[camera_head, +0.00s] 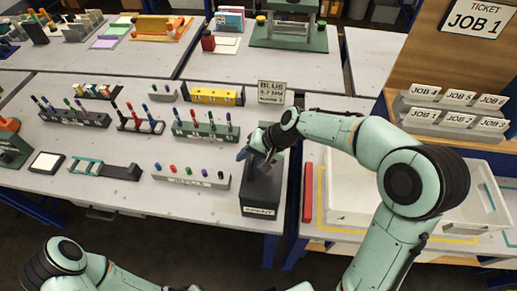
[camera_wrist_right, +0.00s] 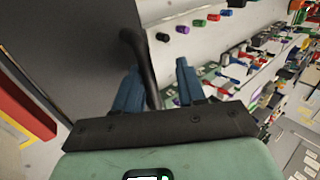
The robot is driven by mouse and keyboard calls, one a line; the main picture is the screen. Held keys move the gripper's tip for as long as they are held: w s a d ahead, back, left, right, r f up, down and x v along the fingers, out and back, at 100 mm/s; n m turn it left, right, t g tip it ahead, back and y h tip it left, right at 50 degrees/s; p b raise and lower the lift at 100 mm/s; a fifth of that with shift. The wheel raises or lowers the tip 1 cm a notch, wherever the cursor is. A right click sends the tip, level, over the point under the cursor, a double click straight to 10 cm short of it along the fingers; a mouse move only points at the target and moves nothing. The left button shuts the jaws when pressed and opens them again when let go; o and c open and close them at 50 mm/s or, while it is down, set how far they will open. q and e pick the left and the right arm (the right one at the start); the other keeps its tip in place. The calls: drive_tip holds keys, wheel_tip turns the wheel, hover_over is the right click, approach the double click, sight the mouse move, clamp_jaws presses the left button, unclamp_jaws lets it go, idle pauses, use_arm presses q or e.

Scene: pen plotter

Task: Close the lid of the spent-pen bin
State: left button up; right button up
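The spent-pen bin (camera_head: 262,190) is a dark grey box with a white label at the front right of the left table. My right gripper (camera_head: 252,146) is at its upper back part and partly covers it, so the lid's angle is hard to tell. In the right wrist view, the blue fingertips of the right gripper (camera_wrist_right: 158,82) stand apart. A black curved bar (camera_wrist_right: 137,48) runs between them, nearer the left finger, with a gap on the right. A large dark grey panel (camera_wrist_right: 80,45) lies left of the bar. My left gripper is out of view.
A pen rack (camera_head: 190,178) stands just left of the bin, with more racks (camera_head: 205,131) behind. A red bar (camera_head: 308,192) and a white tray (camera_head: 349,195) are on the right.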

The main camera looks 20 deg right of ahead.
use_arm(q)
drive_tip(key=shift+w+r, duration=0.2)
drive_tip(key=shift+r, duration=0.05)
use_arm(e)
drive_tip(key=v, duration=1.3)
drive_tip(key=c, duration=0.4)
drive_tip(key=shift+f, duration=0.15)
clamp_jaws()
drive_tip(key=s+d+r+m+b, duration=0.1)
drive_tip(key=d+m+b, duration=0.1)
drive_tip(key=m+b, duration=0.5)
drive_tip(key=s+d+r+m+b, duration=0.1)
drive_tip(key=d+r+m+b, duration=0.15)
drive_tip(key=m, duration=0.85)
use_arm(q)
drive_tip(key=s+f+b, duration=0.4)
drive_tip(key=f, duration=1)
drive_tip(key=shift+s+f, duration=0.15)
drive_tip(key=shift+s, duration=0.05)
use_arm(e)
drive_tip(key=shift+y, duration=0.4)
drive_tip(key=x, duration=1.5)
drive_tip(key=shift+w+d, duration=0.1)
drive_tip(key=shift+w, duration=0.1)
